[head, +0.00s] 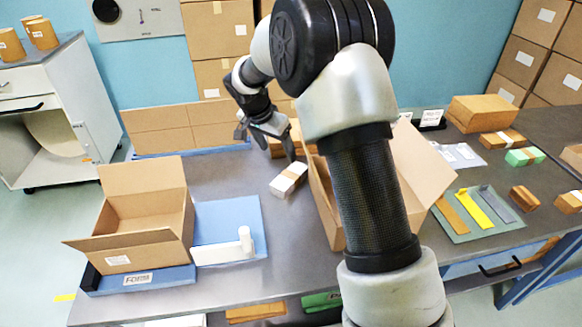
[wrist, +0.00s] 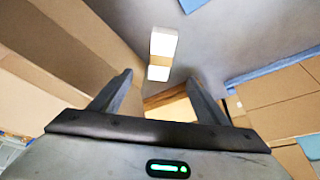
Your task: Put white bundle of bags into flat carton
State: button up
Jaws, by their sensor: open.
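The white bundle of bags (head: 289,179), with a tan band around it, lies on the grey table near the middle. In the wrist view the bundle (wrist: 163,44) lies beyond the fingertips, a little above the picture's middle. My gripper (head: 279,150) is open and empty, above and behind the bundle in the head view. Its two fingers (wrist: 163,88) stand apart in the wrist view. An open, low carton (head: 137,236) with raised flaps stands at the left on a blue mat. Another open carton (head: 324,205) stands right of the bundle, partly hidden by my arm.
A tape dispenser or white holder (head: 225,250) stands beside the left carton. Brown packs (head: 275,146) lie behind the bundle. A green mat (head: 475,214) with coloured strips lies at the right. The table between the bundle and the blue mat is clear.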

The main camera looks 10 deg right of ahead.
send_over(289, 176)
jog(key=s+a, duration=0.2)
jog(key=f, duration=1)
jog(key=shift+s+d+f, duration=0.15)
jog(key=shift+d+f, duration=0.05)
jog(key=shift+f, duration=0.05)
jog(key=shift+w+x, duration=0.1)
jog(key=shift+x, duration=1.4)
jog(key=shift+w+x, duration=0.15)
jog(key=shift+x, duration=1.35)
jog(key=shift+a, duration=0.1)
jog(key=shift+c, duration=0.2)
jog(key=shift+r, duration=0.1)
jog(key=c, duration=1.3)
